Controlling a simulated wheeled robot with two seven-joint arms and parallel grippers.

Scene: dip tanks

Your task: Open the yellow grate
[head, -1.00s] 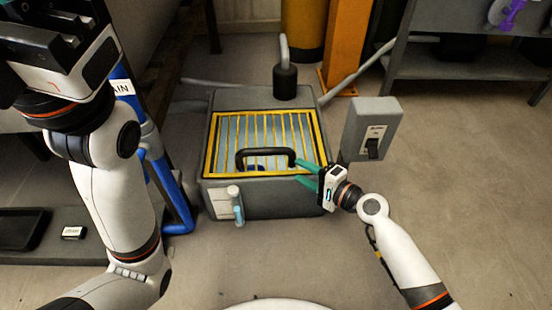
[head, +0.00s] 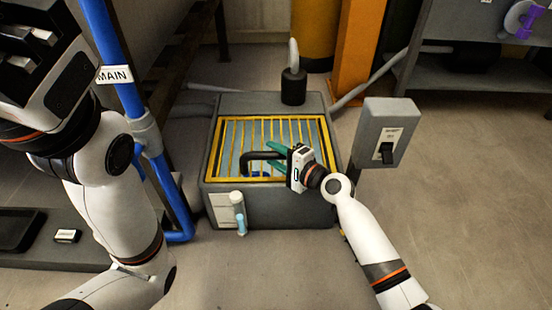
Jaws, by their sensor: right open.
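The yellow grate (head: 230,133) lies flat and closed on top of the grey tank (head: 222,103), with its bars over a pale blue inside. A black handle (head: 246,163) stands up near the grate's front edge; its right part is hidden by my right gripper. My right gripper (head: 272,151), with green fingers, is open at the right part of the handle. I cannot tell whether the fingers are around the handle or just above it. My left gripper (head: 35,45) is only partly in view at the upper left, dark and away from the tank; its jaw state is unclear.
A grey switch box (head: 390,130) on a post stands right of the tank. A blue pipe (head: 122,90) with a MAIN label stands at left. A small white cylinder (head: 237,203) is on the tank's front. A grey pipe and orange column (head: 357,50) stand behind.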

